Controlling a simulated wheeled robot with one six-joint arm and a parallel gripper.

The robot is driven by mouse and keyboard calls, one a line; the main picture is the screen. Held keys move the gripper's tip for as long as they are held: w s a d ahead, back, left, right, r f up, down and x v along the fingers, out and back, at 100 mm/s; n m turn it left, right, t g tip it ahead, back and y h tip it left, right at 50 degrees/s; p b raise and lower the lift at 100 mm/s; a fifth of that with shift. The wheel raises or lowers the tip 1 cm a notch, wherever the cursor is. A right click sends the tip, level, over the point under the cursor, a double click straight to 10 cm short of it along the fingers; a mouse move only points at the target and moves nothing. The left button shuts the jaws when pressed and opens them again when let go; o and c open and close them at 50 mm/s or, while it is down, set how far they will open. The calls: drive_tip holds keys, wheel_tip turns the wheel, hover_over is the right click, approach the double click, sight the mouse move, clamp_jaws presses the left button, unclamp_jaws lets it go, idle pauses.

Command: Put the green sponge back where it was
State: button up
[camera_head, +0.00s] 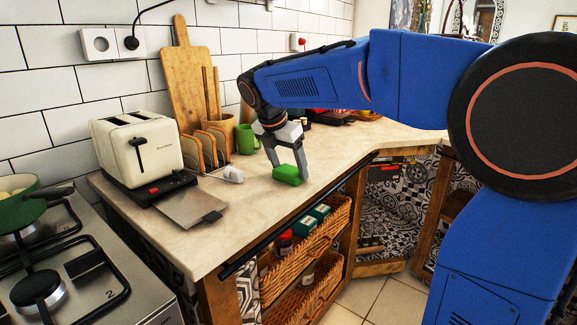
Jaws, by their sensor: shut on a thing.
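The green sponge (286,175) is a small bright green block at the countertop (335,150), near its front edge. My gripper (287,165) points down over it with a finger on either side, shut on the sponge. The sponge is at or just above the counter surface; I cannot tell if it touches. My blue arm reaches in from the right.
A cream toaster (138,150), a flat grey pan-like item (192,206), a small white object (233,174), a toast rack (205,150) and a green mug (247,139) stand left of my gripper. A stove (100,275) is at lower left. Wicker baskets (300,262) sit below the counter.

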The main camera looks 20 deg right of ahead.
drive_tip(key=o, duration=1)
drive_tip(key=v, duration=1.2)
drive_tip(key=shift+r, duration=0.2)
drive_tip(key=s+d+f+m+y, duration=0.1)
drive_tip(key=s+d+f+m, duration=0.2)
drive_tip(key=s+f+m, duration=0.5)
drive_tip(key=s+d+f+m+t+y, duration=0.1)
drive_tip(key=s+d+f+m, duration=0.3)
drive_tip(key=s+f+m, duration=0.4)
drive_tip(key=s+d+f+m+t+y, duration=0.1)
drive_tip(key=s+d+f+m, duration=0.3)
drive_tip(key=s+f+m, duration=0.5)
drive_tip(key=shift+s+d+f+y, duration=0.25)
drive_tip(key=shift+s+f+y, duration=0.15)
drive_tip(key=shift+s, duration=2.2)
